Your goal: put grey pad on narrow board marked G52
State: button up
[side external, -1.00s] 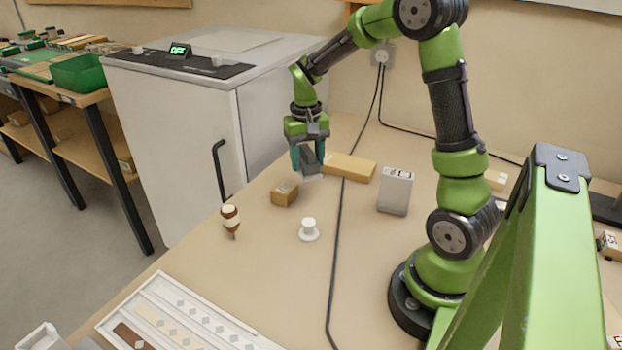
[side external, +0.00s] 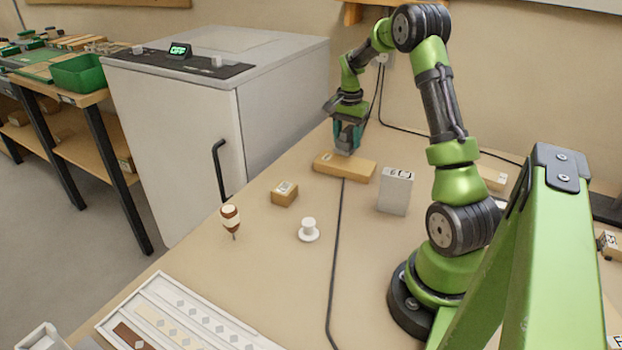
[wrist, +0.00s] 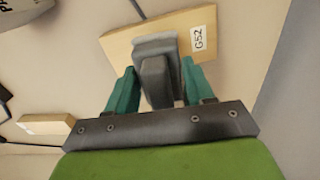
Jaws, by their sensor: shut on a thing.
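The narrow board (side external: 330,166) is a light wooden block lying on the bench beyond the small objects. In the wrist view the board (wrist: 120,44) carries a white label reading G52. My gripper (side external: 347,146) is above the board. In the wrist view my gripper (wrist: 153,92) has its teal fingers on either side of the grey pad (wrist: 155,70), shut on its upright grip. The pad's wider flat part overlaps the board in that view, close to the label. I cannot tell whether the pad touches the board.
A grey-white box (side external: 396,192) stands right of the board. A small wooden block (side external: 284,195), a white spool-like piece (side external: 308,230) and a brown-and-cream handled tool (side external: 231,220) are nearer. A cable (side external: 336,240) crosses the bench. A white cabinet (side external: 180,140) stands at left.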

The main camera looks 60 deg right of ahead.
aim_at(346, 149)
jog(key=shift+f, duration=2)
jog(key=shift+f, duration=0.1)
jog(key=o, duration=1.1)
jog(key=shift+c, duration=0.2)
